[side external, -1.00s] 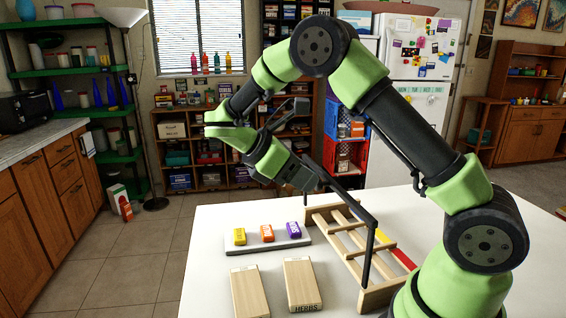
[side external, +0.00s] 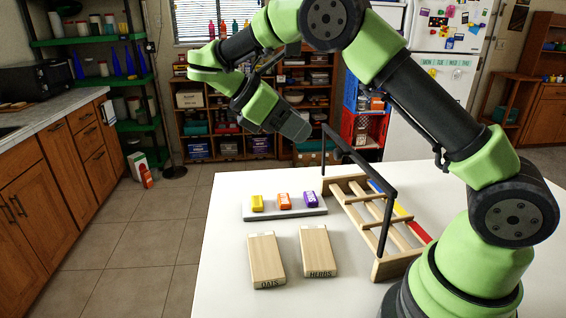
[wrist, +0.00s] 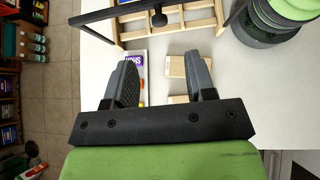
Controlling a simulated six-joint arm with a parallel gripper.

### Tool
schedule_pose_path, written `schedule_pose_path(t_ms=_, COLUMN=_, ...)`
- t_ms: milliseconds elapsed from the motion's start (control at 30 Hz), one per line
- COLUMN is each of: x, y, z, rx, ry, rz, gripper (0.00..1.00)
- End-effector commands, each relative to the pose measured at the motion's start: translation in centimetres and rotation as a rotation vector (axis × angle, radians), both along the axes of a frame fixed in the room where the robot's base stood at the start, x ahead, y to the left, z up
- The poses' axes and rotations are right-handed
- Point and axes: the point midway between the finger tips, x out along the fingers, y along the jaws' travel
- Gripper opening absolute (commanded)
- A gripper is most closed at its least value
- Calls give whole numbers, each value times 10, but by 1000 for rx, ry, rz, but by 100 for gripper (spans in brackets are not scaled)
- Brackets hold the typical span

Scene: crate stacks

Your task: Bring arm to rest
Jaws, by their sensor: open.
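My gripper (side external: 296,127) is raised over the white table, up and to the left of the rack's black bar in the side view. In the wrist view its two fingers (wrist: 160,60) are apart with nothing held between them. Below it, a grey tray (side external: 288,214) carries a yellow pack (side external: 257,203), an orange pack (side external: 284,201) and a purple pack (side external: 311,200). Two pale wooden blocks lie in front of the tray, one marked OATS (side external: 265,258) and one marked HERBS (side external: 318,250).
A slatted wooden rack (side external: 385,262) with a raised black bar (side external: 360,163) stands on the table (side external: 221,240) beside my base. Blue, yellow and red strips show along its far side. The table's left part is clear. Shelves (side external: 232,147) stand well behind.

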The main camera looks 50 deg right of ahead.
Motion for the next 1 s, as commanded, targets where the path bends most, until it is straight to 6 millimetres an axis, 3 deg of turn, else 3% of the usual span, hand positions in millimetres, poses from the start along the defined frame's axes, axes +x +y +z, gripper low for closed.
schedule_pose_path(t_ms=167, x=-10, y=-1, z=16, rx=32, ry=-81, rz=-21, gripper=50)
schedule_pose_path(t_ms=467, x=-70, y=10, z=58, rx=232, ry=-535, rz=-222, gripper=50)
schedule_pose_path(t_ms=800, x=-140, y=52, z=68, rx=562, ry=-1107, rz=-732, gripper=50)
schedule_pose_path(t_ms=1000, x=-162, y=69, z=65, rx=728, ry=-1313, rz=-1045, gripper=50)
